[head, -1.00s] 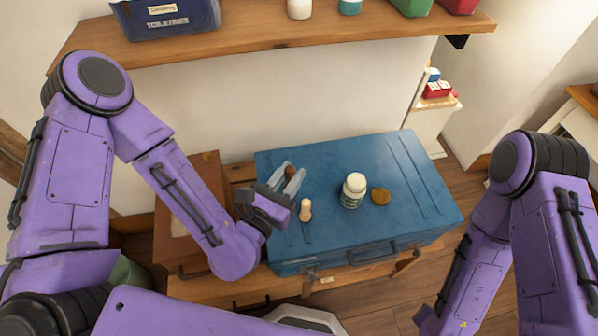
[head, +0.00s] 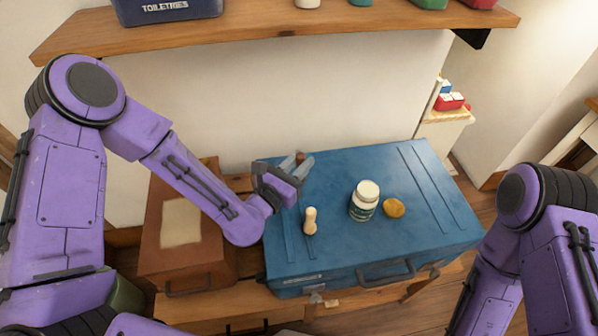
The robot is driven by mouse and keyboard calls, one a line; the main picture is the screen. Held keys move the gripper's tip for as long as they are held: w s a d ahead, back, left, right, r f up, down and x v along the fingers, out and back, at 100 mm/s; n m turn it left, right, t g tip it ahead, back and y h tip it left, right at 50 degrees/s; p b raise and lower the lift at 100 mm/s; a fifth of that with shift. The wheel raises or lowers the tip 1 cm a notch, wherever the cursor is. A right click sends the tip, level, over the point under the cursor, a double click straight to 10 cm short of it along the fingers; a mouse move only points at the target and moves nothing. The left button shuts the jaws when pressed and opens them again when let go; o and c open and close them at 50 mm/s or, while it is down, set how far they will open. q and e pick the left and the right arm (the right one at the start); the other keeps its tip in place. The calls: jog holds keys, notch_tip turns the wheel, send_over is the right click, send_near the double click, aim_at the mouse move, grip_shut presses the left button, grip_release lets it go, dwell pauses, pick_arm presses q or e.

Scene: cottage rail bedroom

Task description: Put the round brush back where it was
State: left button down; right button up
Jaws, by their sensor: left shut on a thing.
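My left gripper (head: 298,165) is over the back left part of the blue chest (head: 340,165), its pale fingers shut on a small reddish-brown thing (head: 300,157). This looks like the round brush, but most of it is hidden by the fingers and wrist. I cannot tell whether it touches the lid. My right gripper is out of view; only my right arm shows at the right edge.
On the chest stand a pale wooden peg-shaped thing (head: 310,221) and a white-capped bottle (head: 364,201), with a round tan piece (head: 394,207) beside it. A brown case (head: 153,245) lies to the left. A shelf (head: 270,35) runs above. The chest's right side is clear.

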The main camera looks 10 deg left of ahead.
pick_arm(q)
jog(key=shift+w+f, duration=0.3)
jog(key=shift+f, duration=0.05)
jog(key=f, duration=0.3)
jog(key=shift+w+a+f, duration=0.1)
jog(key=shift+w+f, duration=0.1)
jog(key=shift+f, duration=0.05)
jog(key=shift+f, duration=0.2)
jog(key=c, duration=0.9)
grip_release()
jog(key=shift+r, duration=0.15)
